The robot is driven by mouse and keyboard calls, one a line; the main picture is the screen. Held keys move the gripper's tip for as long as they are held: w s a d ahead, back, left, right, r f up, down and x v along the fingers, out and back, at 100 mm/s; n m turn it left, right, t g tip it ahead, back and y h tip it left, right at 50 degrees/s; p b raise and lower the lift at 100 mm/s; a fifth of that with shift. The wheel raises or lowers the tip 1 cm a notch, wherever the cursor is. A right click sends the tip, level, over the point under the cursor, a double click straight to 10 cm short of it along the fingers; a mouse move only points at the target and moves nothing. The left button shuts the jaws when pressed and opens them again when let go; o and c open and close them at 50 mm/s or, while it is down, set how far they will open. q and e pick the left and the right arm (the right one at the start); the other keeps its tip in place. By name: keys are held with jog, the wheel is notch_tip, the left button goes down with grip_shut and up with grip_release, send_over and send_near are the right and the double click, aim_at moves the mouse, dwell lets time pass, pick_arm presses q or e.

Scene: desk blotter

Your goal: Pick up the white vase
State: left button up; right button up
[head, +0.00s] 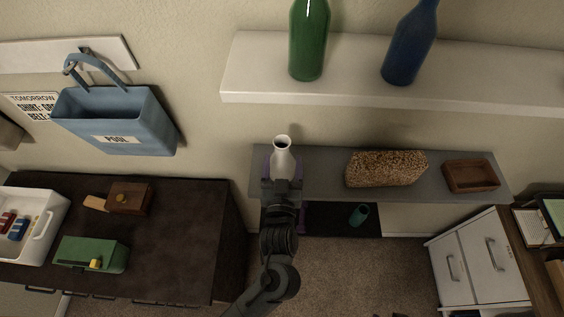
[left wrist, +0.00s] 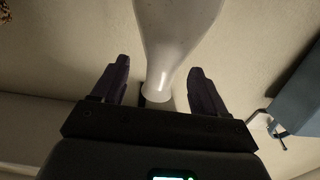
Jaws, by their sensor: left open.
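The white vase (head: 282,153) stands upright at the left end of the grey shelf, its mouth and neck showing in the head view. Its lower body is partly hidden by my left gripper (head: 283,163). In the left wrist view the vase (left wrist: 177,35) appears upside down, its narrow neck between the fingers of my left gripper (left wrist: 160,75). The gripper is open, with a visible gap on both sides of the neck. My right gripper is not in view.
The grey shelf (head: 328,165) also bears a tan granular block (head: 386,168) and a brown tray (head: 470,175). Above hangs a white shelf (head: 345,70) with a green bottle (head: 309,40) and a blue bottle (head: 410,45). A blue bag (head: 118,120) hangs left.

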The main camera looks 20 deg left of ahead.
aim_at(282, 146)
pick_arm(q)
jog(key=p+x, duration=0.2)
jog(key=x, duration=0.3)
jog(key=shift+s+a+r, duration=0.1)
jog(key=shift+r, duration=0.1)
jog(key=shift+w+a+f, duration=0.15)
jog(key=shift+w+a, duration=0.05)
jog(key=shift+w, duration=0.35)
grip_shut()
